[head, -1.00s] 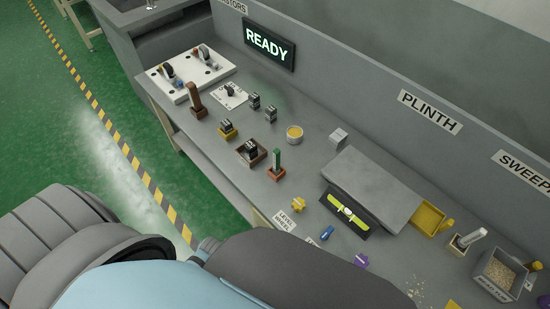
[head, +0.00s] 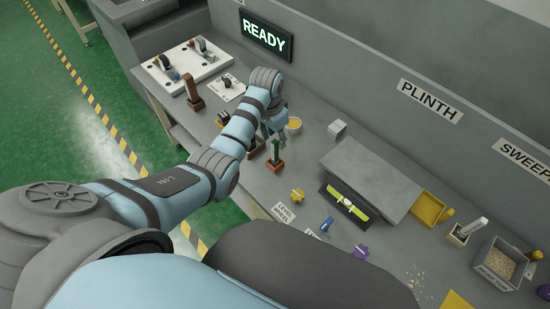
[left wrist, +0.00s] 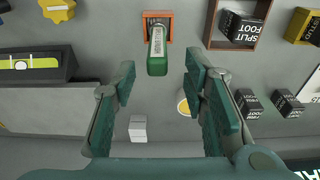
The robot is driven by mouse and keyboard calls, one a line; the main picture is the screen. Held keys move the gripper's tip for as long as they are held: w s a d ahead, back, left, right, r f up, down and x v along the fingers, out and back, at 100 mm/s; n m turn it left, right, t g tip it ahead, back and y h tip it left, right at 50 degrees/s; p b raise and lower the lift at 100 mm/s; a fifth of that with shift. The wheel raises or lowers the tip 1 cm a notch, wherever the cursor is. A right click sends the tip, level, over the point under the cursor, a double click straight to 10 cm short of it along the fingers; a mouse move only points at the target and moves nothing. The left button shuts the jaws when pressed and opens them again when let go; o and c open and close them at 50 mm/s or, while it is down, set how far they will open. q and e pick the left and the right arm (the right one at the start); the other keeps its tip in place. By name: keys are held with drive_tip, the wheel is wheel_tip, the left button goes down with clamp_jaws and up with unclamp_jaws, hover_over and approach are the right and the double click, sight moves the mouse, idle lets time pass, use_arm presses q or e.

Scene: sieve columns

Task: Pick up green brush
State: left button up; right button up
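The green brush (head: 276,149) stands upright in a small orange-brown holder (head: 275,166) on the grey bench. In the left wrist view the green brush (left wrist: 157,52) shows end-on with lettering on its side, in its orange holder (left wrist: 146,20). My left gripper (head: 270,130) is over the bench beside the brush in the head view. In the left wrist view my left gripper (left wrist: 160,68) is open, with the brush just ahead between the lines of its two fingers, and nothing is held. My right gripper is not in view.
A brown tray (left wrist: 213,40) with a dark block labelled "SPLIT FOOT" lies beside the holder. A yellow knob (head: 297,195), a spirit level (head: 347,203), a grey plinth (head: 370,175) and a yellow-filled round dish (head: 293,123) are nearby. A grey cube (head: 337,129) stands behind.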

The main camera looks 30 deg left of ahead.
sight(276, 151)
use_arm(q)
wheel_tip(276, 151, down, 7)
drive_tip(key=shift+d+f+b, duration=0.1)
drive_tip(key=shift+d+b, duration=0.05)
drive_tip(key=shift+b, duration=1.05)
drive_tip(key=shift+c, duration=0.6)
clamp_jaws()
